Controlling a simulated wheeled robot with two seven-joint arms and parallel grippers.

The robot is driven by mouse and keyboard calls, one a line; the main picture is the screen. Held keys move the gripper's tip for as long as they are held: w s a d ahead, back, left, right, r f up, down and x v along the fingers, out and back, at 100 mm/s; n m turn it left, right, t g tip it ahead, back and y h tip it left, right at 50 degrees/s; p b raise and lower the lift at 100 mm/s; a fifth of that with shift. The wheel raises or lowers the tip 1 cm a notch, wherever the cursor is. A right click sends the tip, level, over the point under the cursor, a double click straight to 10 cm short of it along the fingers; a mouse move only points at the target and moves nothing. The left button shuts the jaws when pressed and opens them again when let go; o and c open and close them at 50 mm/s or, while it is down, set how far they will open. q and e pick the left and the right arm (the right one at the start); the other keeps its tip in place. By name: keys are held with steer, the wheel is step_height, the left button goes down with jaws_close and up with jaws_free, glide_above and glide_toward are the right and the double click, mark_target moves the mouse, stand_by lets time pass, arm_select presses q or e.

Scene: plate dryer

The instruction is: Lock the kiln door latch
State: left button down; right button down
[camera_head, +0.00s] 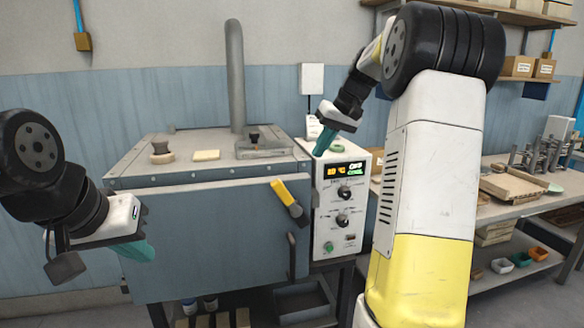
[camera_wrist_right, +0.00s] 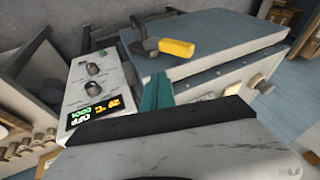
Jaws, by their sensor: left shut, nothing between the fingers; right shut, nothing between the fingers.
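The grey-blue kiln door (camera_head: 205,235) appears to lie against the kiln front; I cannot tell whether it is fully flush. The latch has a yellow grip (camera_head: 284,192) tilted up and left from its dark pivot (camera_head: 296,211), near the door's upper right corner. The latch grip also shows in the right wrist view (camera_wrist_right: 177,48). My right gripper (camera_head: 324,141) is shut and empty, above the control panel, up and right of the latch; its teal fingers show in the wrist view (camera_wrist_right: 157,91). My left gripper (camera_head: 140,251) is shut and empty before the door's left side, away from the latch.
The control panel (camera_head: 340,215) with knobs and a lit display stands right of the door. A dark vertical handle (camera_head: 291,256) sits below the latch. Small items rest on the kiln top (camera_head: 182,144). A workbench (camera_head: 528,208) stands at the right.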

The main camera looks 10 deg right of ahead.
glide_toward(287, 198)
steer(key=w+d+f, duration=0.1)
steer(key=w+d, duration=0.1)
steer(key=w, duration=0.2)
steer(key=shift+s+a+f, duration=0.1)
steer(key=shift+a+f, duration=1.05)
steer(key=shift+a, duration=0.05)
steer(key=shift+a+f, duration=0.35)
steer(key=shift+a, duration=0.1)
steer(key=shift+a, duration=0.1)
steer(key=shift+a+h, duration=0.7)
steer(key=shift+a, duration=0.1)
steer(key=a+f+h, duration=0.2)
steer(key=h, duration=0.1)
steer(key=a+f+n+h, duration=0.1)
steer(key=a+f+h, duration=0.1)
steer(key=a+h, duration=0.1)
steer(key=a+f+n+h, duration=0.1)
steer(key=a+f+h, duration=0.1)
steer(key=f+h, duration=0.1)
steer(key=shift+s+a+t+h, duration=0.15)
steer(key=shift+a+t+h, duration=0.2)
steer(key=shift+h, duration=0.35)
steer(key=shift+s+f, duration=0.1)
steer(key=shift+f, duration=0.1)
